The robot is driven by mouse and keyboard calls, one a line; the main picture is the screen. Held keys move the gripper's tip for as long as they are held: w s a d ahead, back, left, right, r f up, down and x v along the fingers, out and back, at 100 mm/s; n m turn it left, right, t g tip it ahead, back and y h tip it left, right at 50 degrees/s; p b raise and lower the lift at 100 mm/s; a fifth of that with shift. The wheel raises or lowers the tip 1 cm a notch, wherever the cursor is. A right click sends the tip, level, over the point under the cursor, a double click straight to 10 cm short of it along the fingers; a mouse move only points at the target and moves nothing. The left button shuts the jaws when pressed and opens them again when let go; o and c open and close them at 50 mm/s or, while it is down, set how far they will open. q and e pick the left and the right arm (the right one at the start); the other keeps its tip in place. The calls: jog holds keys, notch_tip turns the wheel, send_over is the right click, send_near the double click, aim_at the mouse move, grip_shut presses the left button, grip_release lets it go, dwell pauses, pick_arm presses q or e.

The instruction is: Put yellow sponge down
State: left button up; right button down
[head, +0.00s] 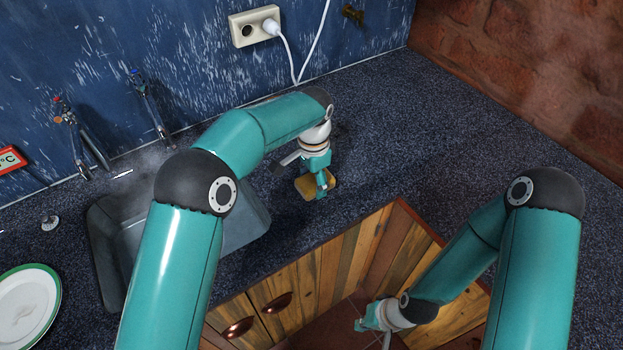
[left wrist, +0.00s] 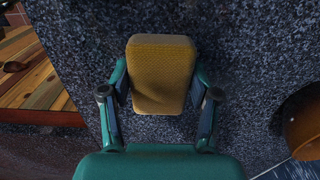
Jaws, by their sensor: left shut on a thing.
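The yellow sponge (head: 304,186) is at my left gripper (head: 321,190), over the dark speckled countertop to the right of the sink. In the left wrist view the sponge (left wrist: 161,72) sits between the two fingers of my left gripper (left wrist: 161,100), which is shut on it. I cannot tell whether the sponge touches the counter. My right gripper (head: 366,322) hangs low in front of the wooden cabinets, away from the sponge. Its fingers are too small to tell open from shut.
The countertop (head: 420,120) is clear behind and right of the sponge. A sink (head: 245,225) with two taps lies to the left. A green-rimmed plate (head: 27,305) is at the far left. A socket with a white plug (head: 270,27) is on the wall. Wooden cabinets (head: 320,265) are below.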

aim_at(312, 180)
pick_arm(q)
jog(key=o, duration=1)
notch_tip(312, 180, up, 12)
dwell(0.3)
jog(key=shift+a, duration=0.1)
dwell(0.4)
